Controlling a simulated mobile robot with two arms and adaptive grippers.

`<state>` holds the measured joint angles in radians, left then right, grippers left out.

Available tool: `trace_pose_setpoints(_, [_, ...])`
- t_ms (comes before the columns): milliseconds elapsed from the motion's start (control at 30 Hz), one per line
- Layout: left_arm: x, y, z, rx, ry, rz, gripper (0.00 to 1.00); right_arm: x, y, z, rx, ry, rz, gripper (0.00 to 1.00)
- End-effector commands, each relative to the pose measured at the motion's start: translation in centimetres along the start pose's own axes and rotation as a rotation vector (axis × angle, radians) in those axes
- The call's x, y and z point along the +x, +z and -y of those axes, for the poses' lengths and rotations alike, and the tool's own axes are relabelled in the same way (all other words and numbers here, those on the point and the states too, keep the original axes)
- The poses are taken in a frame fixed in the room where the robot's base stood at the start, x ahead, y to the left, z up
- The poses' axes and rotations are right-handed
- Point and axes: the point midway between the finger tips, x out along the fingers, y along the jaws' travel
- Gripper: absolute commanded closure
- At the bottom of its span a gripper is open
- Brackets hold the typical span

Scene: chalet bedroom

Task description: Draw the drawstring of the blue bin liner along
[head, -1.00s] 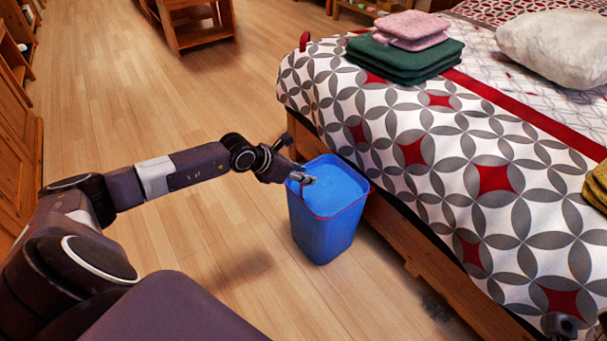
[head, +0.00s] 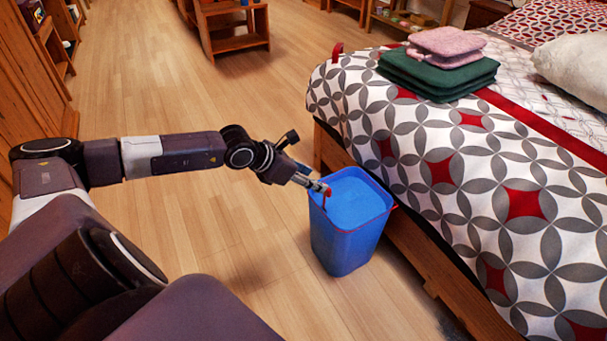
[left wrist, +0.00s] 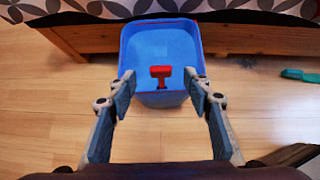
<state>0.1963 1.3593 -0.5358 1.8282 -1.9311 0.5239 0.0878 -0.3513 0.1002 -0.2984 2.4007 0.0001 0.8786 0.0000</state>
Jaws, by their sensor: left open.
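The blue bin (head: 345,240) stands upright on the floor beside the bed. The light blue liner (head: 355,203) fills its mouth, and a red drawstring runs along the rim. In the left wrist view the drawstring's red T-shaped tab (left wrist: 161,73) stands up at the near rim; it also shows in the head view (head: 328,193). My left gripper (head: 322,188) is at the bin's left rim. In the left wrist view its two fingers (left wrist: 160,95) are wide apart, one on each side of the tab, with gaps between. My right gripper is not in view.
The bed (head: 440,150), with a patterned cover, stands right behind the bin. Folded green and pink cloths (head: 440,75) lie on it. A teal object (left wrist: 300,75) lies on the floor at right in the left wrist view. Floor left of the bin is clear.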

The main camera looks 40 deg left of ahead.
Motion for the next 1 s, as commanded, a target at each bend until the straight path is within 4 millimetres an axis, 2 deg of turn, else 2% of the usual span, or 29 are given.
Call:
trace_pose_setpoints(100, [-1.7, -0.1, -0.1, 0.004, 0.002, -0.004, 0.54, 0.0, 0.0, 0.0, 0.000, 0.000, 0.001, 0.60])
trace_pose_setpoints(333, [-3.4, 0.0, 0.0, 0.002, 0.000, -0.002, 0.54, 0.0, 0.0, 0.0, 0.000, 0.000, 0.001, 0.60])
trace_pose_setpoints(1000, [-3.8, 0.1, 0.1, 0.000, -0.001, 0.000, 0.54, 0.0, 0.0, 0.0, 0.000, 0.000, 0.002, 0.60])
